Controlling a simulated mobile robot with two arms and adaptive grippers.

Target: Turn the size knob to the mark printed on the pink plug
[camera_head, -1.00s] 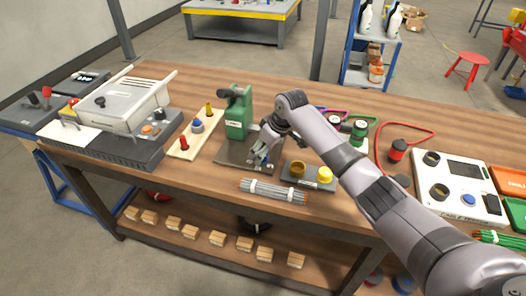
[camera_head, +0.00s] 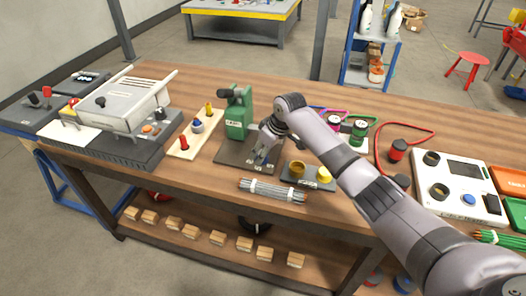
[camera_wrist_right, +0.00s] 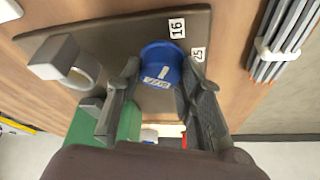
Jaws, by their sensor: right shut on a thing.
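My right gripper (camera_head: 262,158) reaches down over the dark base plate (camera_head: 232,152) of the green press (camera_head: 237,118). In the right wrist view its two fingers (camera_wrist_right: 160,68) stand on either side of the blue knob (camera_wrist_right: 160,58) and are shut on it. The knob has a white line and a small white label I cannot read. Beside it are the printed marks 16 (camera_wrist_right: 177,28) and 25 (camera_wrist_right: 198,54); other marks may be hidden. A magenta, round-topped piece (camera_head: 334,122) shows behind my right arm; I cannot tell whether it is the pink plug. My left gripper is out of view.
A bundle of grey rods (camera_head: 272,190) lies in front of the plate. A dark block (camera_head: 310,178) with yellow round parts is close right of the gripper. A wooden board (camera_head: 186,147) with coloured pegs is to the left. A white tester (camera_head: 462,188) is at the right.

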